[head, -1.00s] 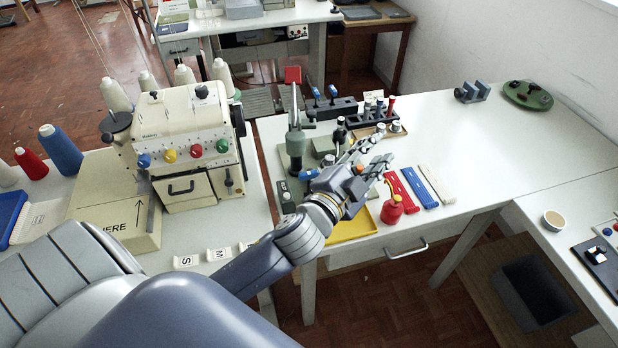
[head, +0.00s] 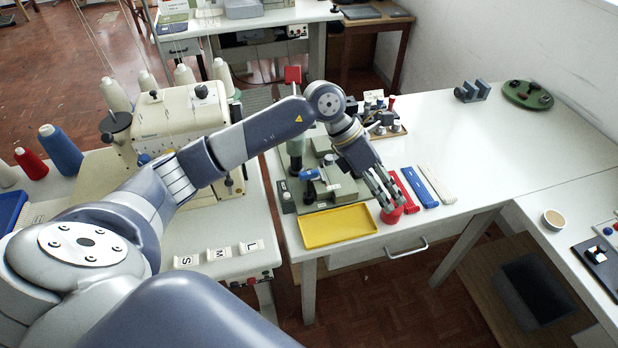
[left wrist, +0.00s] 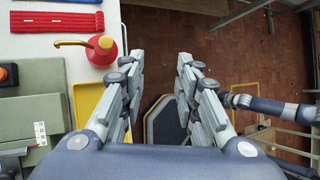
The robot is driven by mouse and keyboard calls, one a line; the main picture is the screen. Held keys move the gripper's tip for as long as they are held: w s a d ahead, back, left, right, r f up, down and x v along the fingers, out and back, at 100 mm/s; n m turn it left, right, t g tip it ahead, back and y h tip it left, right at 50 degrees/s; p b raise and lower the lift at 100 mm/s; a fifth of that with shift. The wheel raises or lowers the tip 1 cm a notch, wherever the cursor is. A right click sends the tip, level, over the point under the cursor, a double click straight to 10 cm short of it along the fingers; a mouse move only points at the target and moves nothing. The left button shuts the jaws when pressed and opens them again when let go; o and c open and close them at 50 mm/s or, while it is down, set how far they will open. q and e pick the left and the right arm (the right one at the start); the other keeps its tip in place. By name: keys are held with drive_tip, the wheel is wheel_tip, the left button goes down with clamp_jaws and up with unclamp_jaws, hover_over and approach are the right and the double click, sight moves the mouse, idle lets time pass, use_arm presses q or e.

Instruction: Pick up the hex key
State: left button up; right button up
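I cannot make out the hex key in either view. My left gripper (head: 386,203) hangs fingers-down over the front edge of the white table, right of the yellow tray (head: 338,227) and close over the red oil can (head: 391,215). In the left wrist view, the left gripper (left wrist: 158,65) is open, with nothing between its fingers and the floor below the gap. The oil can (left wrist: 102,47) with its brass spout lies left of the fingers there, and the yellow tray (left wrist: 83,102) is partly covered by the left finger.
Red, blue and white bundles (head: 427,187) lie right of the gripper. A green-grey fixture (head: 322,187) stands behind the tray. The sewing machine (head: 180,115) is partly behind my left arm. S, M and L markers (head: 218,254) stand at left.

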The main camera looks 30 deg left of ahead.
use_arm(q)
drive_tip(key=w+a+y, duration=0.1)
drive_tip(key=a+y, duration=0.4)
drive_tip(key=a, duration=0.7)
drive_tip(key=r+n+g+y, duration=0.1)
drive_tip(key=y, duration=0.1)
hover_over(309, 178)
drive_tip(key=w, duration=0.1)
drive_tip(key=shift+w+a, duration=0.15)
drive_tip(key=shift+a, duration=0.1)
drive_tip(key=shift+y, duration=0.3)
wheel_tip(309, 178, down, 4)
drive_tip(key=shift+a+f+p, duration=0.15)
drive_tip(key=shift+f+p, duration=0.1)
drive_tip(key=shift+p, duration=0.3)
drive_tip(key=shift+f, duration=0.35)
drive_tip(key=f, duration=0.1)
drive_tip(key=f+p, duration=0.1)
drive_tip(key=f, duration=0.1)
drive_tip(key=f+p, duration=0.1)
drive_tip(key=shift+s+f, duration=0.3)
drive_tip(key=shift+s, duration=0.05)
drive_tip(key=shift+f, duration=0.45)
clamp_jaws()
